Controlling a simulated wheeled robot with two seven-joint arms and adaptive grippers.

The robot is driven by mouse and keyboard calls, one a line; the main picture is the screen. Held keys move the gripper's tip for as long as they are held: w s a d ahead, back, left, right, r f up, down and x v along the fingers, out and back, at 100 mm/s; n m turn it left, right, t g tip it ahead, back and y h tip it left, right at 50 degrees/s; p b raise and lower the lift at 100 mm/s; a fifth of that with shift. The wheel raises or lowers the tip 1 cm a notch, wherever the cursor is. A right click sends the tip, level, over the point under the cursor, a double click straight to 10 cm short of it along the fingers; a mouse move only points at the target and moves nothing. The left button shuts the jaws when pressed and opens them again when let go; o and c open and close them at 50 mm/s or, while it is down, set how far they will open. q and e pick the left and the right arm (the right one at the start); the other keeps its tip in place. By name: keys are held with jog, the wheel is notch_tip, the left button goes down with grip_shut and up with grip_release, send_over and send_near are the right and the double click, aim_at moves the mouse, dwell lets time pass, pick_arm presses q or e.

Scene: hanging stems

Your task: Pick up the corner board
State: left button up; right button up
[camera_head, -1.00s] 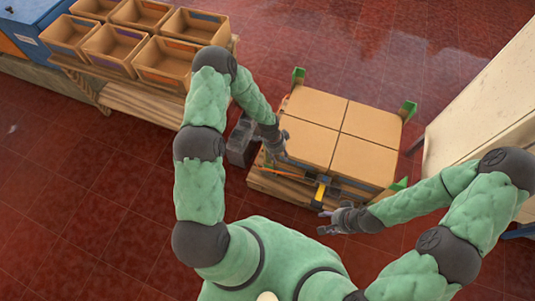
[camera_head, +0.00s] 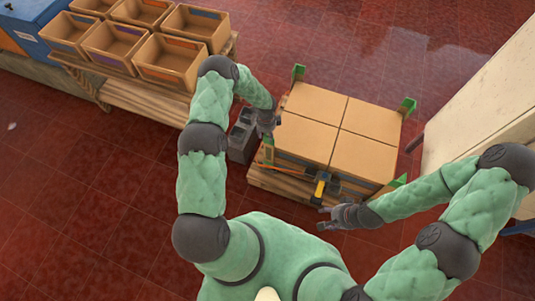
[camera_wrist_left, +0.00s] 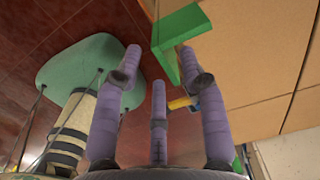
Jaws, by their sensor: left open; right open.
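Green corner boards stand at the corners of a stack of cardboard boxes (camera_head: 338,128): one at the back left (camera_head: 298,73), one at the back right (camera_head: 407,107), one at the front right (camera_head: 399,182). The front-left corner board (camera_head: 268,152) is partly hidden below my left gripper (camera_head: 268,132). In the left wrist view, my open left gripper (camera_wrist_left: 158,65) has a green corner board (camera_wrist_left: 182,38) just beyond its right finger; I cannot tell whether they touch. My right gripper (camera_head: 328,218) is open and empty in front of the stack.
The boxes sit on a wooden pallet (camera_head: 262,182). A yellow tool (camera_head: 320,187) and an orange strap (camera_head: 286,168) are at the stack's front. Dark grey blocks (camera_head: 241,140) stand left of it. Several open bins (camera_head: 170,60) occupy a rack at upper left. Red floor is clear at lower left.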

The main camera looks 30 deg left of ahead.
aim_at(266, 139)
pick_arm(q)
notch_tip(266, 139, down, 5)
jog(key=shift+r+b, duration=0.2)
jog(key=shift+b, duration=0.5)
grip_shut()
jog(key=shift+r, duration=0.1)
